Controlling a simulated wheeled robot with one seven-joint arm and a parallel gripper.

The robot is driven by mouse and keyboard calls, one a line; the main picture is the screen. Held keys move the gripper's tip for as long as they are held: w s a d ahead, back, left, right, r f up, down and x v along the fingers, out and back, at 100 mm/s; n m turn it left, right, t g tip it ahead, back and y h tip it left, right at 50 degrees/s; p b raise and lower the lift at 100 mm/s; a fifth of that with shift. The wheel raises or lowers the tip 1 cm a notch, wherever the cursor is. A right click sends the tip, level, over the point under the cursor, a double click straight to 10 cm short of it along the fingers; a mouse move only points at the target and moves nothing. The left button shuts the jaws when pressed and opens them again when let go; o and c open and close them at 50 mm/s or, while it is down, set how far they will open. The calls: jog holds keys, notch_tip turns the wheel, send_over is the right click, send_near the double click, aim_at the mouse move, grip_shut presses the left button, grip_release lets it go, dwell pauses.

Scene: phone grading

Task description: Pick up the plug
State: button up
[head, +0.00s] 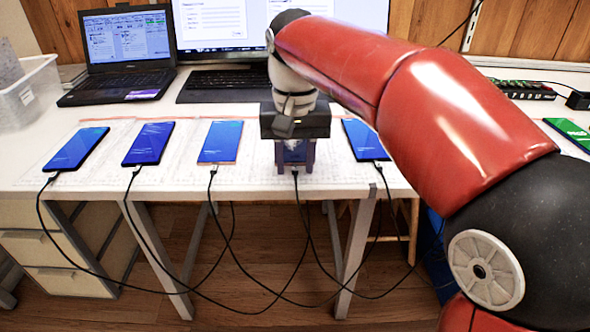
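My gripper (295,167) is over the fourth phone from the left (295,152), pointing down. Its two fingers stand apart on either side of that phone's near end. The plug (295,171) at this phone's near edge shows small between the fingers. I cannot tell whether the fingers touch the plug or the phone. The gripper body hides most of the phone.
A laptop (121,50) and a monitor (225,25) with a keyboard (225,82) stand at the back. Other phones lie left (148,143) and right (364,139). Cables (262,282) hang in loops off the front edge. A clear bin (28,95) stands at the left.

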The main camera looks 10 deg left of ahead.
jog(key=shift+f, duration=0.15)
grip_shut()
dwell(0.4)
